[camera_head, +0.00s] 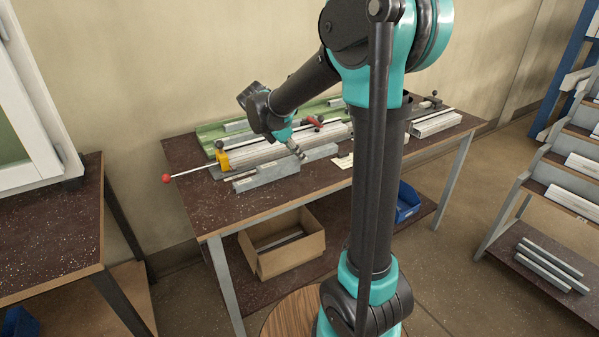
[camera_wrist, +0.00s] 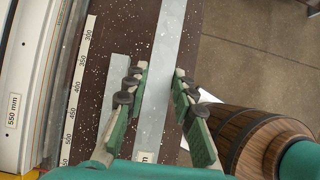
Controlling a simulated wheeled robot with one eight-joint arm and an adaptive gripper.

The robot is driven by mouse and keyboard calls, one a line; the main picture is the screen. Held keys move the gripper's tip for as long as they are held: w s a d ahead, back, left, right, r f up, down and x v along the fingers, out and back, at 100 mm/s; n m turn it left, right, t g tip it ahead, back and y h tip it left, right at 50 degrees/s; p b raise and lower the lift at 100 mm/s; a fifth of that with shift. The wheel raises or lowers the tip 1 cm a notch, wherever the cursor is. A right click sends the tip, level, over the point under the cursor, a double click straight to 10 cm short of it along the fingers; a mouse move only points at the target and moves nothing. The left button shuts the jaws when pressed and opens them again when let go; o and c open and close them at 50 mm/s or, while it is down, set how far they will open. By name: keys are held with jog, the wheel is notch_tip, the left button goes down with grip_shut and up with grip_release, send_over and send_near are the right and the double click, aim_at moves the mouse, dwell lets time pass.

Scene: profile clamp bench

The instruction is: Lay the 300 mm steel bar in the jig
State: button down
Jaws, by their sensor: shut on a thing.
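My gripper (camera_head: 298,152) is over the front part of the bench, and its two fingers (camera_wrist: 160,73) straddle a long grey steel bar (camera_wrist: 167,45) in the wrist view. It is shut on this bar. In the head view the bar (camera_head: 322,152) runs along the bench front; whether it touches the bench is unclear. Its label is mostly hidden, only an "m" shows, so I cannot read its length. The jig (camera_head: 262,153), with pale rails, a yellow clamp (camera_head: 223,160) and a red handle (camera_head: 313,121), lies just behind. A scale strip (camera_wrist: 80,90) runs beside it.
A shorter grey piece (camera_wrist: 119,70) lies left of the bar in the wrist view. A cardboard box (camera_head: 290,258) and a blue bin (camera_head: 407,203) stand on the lower shelf. A red-knobbed rod (camera_head: 167,178) sticks out past the bench's left end. A stepped rack (camera_head: 545,190) stands right.

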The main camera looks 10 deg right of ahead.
jog(key=shift+f, duration=3.75)
jog(key=shift+f, duration=0.1)
jog(key=c, duration=1.3)
grip_release()
jog(key=shift+o, duration=0.2)
